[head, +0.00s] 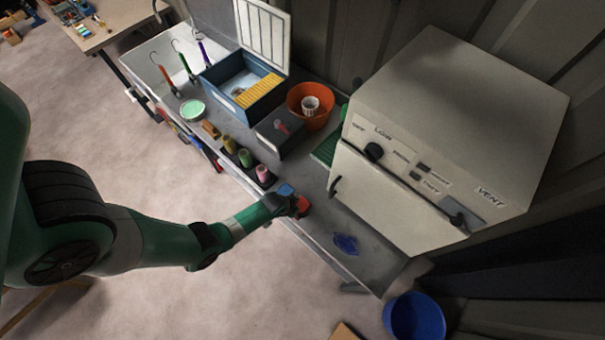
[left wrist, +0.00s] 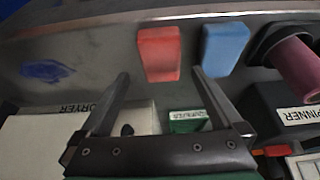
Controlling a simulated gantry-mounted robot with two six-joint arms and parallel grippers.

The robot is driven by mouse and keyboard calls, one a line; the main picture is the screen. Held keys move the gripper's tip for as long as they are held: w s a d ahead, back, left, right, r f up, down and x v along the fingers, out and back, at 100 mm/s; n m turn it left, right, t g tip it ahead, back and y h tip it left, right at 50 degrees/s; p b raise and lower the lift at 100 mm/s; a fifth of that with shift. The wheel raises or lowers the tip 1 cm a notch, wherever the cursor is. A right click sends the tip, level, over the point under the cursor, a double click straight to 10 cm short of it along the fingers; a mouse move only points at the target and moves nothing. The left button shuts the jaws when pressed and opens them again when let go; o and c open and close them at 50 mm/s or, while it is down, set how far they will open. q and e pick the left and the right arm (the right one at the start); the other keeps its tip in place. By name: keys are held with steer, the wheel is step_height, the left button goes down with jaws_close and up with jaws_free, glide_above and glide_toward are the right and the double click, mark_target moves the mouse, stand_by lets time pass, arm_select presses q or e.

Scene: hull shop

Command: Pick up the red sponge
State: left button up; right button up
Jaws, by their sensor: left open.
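The red sponge (left wrist: 158,52) is a block on the grey bench top, just beyond and between the fingertips in the left wrist view. In the head view the red sponge (head: 303,206) shows partly, at the end of my left arm. My left gripper (left wrist: 161,75) is open and empty, with a finger to either side of the sponge's line; I cannot tell its height above the bench. In the head view the arm's end hides most of the left gripper (head: 292,205). My right gripper is in neither view.
A blue sponge (left wrist: 225,48) stands close beside the red one, near the right finger. Thread spools (head: 246,158) are farther along the bench. A white dryer (head: 380,195) stands behind.

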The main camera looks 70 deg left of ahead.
mark_target(303, 204)
arm_select(q)
steer(key=b+x, duration=0.2)
steer(key=x, duration=0.1)
steer(key=b+x, duration=0.1)
steer(key=b, duration=0.1)
steer(key=shift+s+f, duration=0.3)
steer(key=shift+f, duration=0.15)
steer(key=shift+w+a+f+b, duration=0.1)
steer(key=shift+w+f+b, duration=0.1)
steer(key=shift+f+b, duration=0.1)
steer(key=shift+w+r, duration=0.1)
steer(key=shift+r, duration=0.15)
steer(key=c, duration=1.3)
